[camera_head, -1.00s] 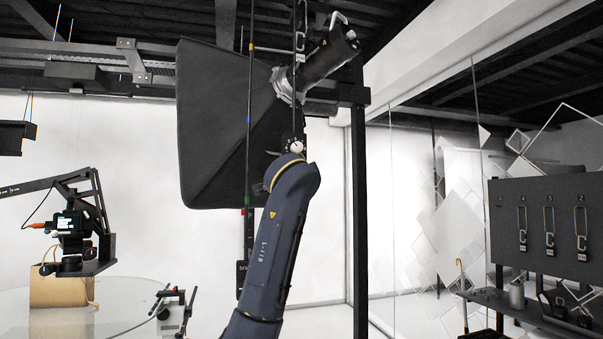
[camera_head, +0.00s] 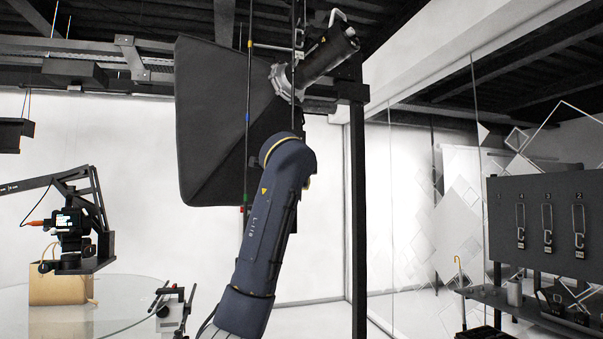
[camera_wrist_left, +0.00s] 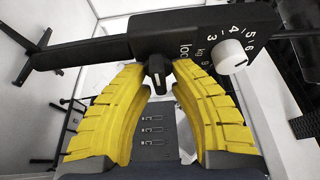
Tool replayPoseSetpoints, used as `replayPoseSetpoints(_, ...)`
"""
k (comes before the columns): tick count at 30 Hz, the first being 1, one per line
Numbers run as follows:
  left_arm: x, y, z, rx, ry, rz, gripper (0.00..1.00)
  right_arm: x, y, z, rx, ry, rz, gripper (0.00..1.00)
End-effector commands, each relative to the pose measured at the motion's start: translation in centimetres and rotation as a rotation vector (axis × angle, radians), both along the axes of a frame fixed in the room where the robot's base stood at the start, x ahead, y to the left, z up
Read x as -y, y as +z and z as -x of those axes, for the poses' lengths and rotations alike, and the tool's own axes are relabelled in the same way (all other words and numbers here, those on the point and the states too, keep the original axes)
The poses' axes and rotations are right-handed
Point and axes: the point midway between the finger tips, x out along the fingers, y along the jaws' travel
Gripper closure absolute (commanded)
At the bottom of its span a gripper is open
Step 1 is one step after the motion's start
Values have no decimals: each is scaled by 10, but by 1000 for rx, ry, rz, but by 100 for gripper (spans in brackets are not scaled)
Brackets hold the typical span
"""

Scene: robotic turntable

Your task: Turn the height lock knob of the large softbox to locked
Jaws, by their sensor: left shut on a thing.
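The left wrist view shows a black bar-shaped housing (camera_wrist_left: 95,45) with a white numbered dial (camera_wrist_left: 231,57) and partly covered lettering starting "loc". The small black height lock knob (camera_wrist_left: 157,72) sticks out below the housing. My left gripper (camera_wrist_left: 160,76) has its yellow fingertips on both sides of this knob, shut on it. In the head view my own arm hides the gripper and knob. My right gripper is not in view.
Thin hanging rods (camera_head: 248,110) and a black upright post (camera_head: 358,220) stand close to my arm. A dark panel with hooks (camera_head: 548,225) is at right.

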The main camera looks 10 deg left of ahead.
Motion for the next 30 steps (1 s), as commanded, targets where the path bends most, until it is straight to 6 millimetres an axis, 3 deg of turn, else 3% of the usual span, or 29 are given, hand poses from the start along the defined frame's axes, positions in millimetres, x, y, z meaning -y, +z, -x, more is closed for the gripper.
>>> replayPoseSetpoints(9,-1,-1,-1,-3,1,-1,100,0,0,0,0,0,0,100)
replayPoseSetpoints(10,-1,-1,-1,-3,1,-1,73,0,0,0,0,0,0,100)
replayPoseSetpoints(12,-1,-1,-1,-3,1,-1,66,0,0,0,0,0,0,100)
replayPoseSetpoints(23,1,0,3,0,-1,0,66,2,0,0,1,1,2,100)
replayPoseSetpoints(30,5,0,33,2,-2,0,66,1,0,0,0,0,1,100)
